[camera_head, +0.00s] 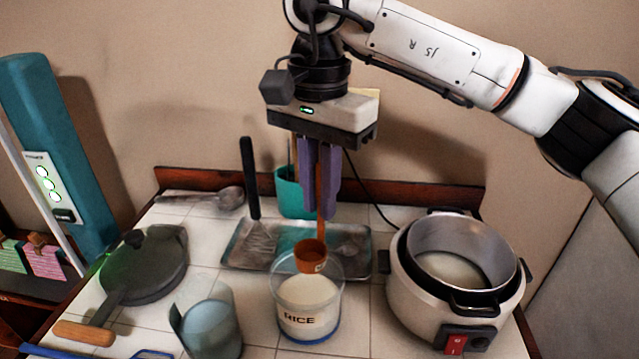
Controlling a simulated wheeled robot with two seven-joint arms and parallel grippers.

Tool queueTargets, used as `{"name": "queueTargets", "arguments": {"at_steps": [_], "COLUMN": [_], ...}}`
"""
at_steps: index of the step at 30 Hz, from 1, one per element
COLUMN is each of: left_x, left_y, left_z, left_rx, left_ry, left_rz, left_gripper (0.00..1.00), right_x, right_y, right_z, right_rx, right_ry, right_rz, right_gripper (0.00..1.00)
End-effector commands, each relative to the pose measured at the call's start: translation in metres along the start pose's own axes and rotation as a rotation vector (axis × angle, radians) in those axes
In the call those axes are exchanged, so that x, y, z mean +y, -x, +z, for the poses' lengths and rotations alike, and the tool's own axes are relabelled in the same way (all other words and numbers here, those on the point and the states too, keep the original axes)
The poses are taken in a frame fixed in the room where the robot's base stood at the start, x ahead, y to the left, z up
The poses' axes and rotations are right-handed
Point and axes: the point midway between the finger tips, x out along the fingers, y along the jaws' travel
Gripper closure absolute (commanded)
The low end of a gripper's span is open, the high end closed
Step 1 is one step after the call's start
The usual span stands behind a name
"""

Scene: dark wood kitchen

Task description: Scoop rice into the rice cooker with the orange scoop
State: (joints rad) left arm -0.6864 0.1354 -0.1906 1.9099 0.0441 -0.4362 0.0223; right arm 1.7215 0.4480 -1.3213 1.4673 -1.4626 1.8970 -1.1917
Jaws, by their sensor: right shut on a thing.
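My right gripper (319,212) points straight down above the middle of the counter. It is shut on the upright handle of the orange scoop (311,257). The scoop's cup is at the mouth of the clear rice container (305,322), over the white rice inside; I cannot tell whether the cup holds rice. The container is labelled RICE. The rice cooker (412,294) stands to the right with its lid off, and something pale lies in the bottom of its pot. My left gripper is not in view.
A metal tray (240,262) with a black-handled spatula (250,180) and a teal cup (290,195) stand behind the container. A lidded pan (150,265) and a blue-grey jug (208,328) are at the left. A ladle (228,197) lies at the back left.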

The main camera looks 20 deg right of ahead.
Motion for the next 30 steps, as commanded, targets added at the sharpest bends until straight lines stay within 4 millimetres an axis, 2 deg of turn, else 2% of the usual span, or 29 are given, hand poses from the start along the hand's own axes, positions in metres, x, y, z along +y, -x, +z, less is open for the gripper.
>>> {"name": "queueTargets", "arguments": {"at_steps": [1, 21, 30], "left_x": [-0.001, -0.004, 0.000], "left_y": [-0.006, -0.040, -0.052], "left_z": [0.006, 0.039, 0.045], "left_rx": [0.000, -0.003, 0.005], "left_ry": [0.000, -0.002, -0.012], "left_rz": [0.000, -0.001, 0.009], "left_gripper": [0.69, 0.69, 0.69], "right_x": [0.000, 0.000, 0.000], "right_y": [-0.010, -0.070, -0.096], "right_z": [0.000, 0.000, 0.002], "right_rx": [0.000, 0.001, 0.001], "right_ry": [0.000, -0.001, 0.001], "right_rz": [0.000, -0.001, -0.002], "right_gripper": [1.00, 1.00, 1.00]}}
